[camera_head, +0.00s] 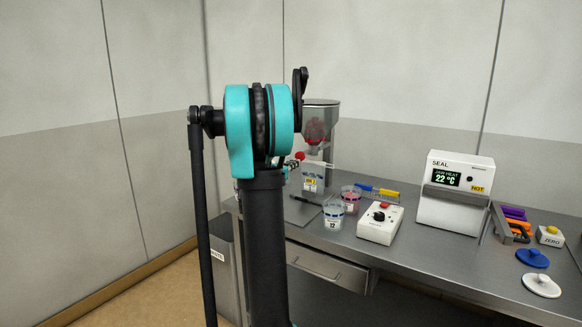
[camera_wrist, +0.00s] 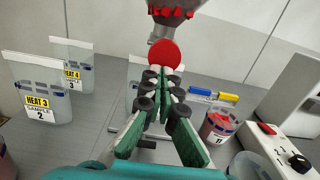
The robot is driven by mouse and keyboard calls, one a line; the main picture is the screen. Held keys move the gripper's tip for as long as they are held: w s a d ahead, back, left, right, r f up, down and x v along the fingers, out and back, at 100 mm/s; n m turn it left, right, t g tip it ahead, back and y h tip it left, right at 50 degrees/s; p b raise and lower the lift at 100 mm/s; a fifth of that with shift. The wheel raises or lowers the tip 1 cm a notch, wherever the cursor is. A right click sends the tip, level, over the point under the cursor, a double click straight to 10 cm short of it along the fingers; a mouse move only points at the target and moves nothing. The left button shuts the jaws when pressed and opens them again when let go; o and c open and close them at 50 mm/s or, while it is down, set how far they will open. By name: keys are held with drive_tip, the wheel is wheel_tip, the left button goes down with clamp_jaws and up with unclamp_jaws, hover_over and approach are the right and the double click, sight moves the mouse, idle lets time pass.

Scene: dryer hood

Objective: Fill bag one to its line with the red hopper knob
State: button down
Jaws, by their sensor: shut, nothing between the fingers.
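The round red hopper knob (camera_wrist: 164,53) is at the top centre of the wrist view, under the hopper (camera_wrist: 172,14) with its red contents. The knob (camera_head: 300,155) also shows in the head view, beside my arm, below the clear hopper (camera_head: 319,112). My gripper (camera_wrist: 164,75) is shut and empty, its tips just in front of and below the knob in the picture; I cannot tell whether they touch. A clear bag (camera_wrist: 139,74) stands behind my fingers, its label and fill line hidden.
Bags marked Heat 3 (camera_wrist: 45,100) and Heat 4 (camera_wrist: 82,58) stand at left in the wrist view. A red-filled cup (camera_wrist: 216,130) and a white dial box (camera_wrist: 286,150) are at right. The sealer (camera_head: 455,205) stands further right on the bench.

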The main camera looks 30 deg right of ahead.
drive_tip(key=shift+d, duration=0.15)
drive_tip(key=shift+x, duration=1.65)
idle(6.2)
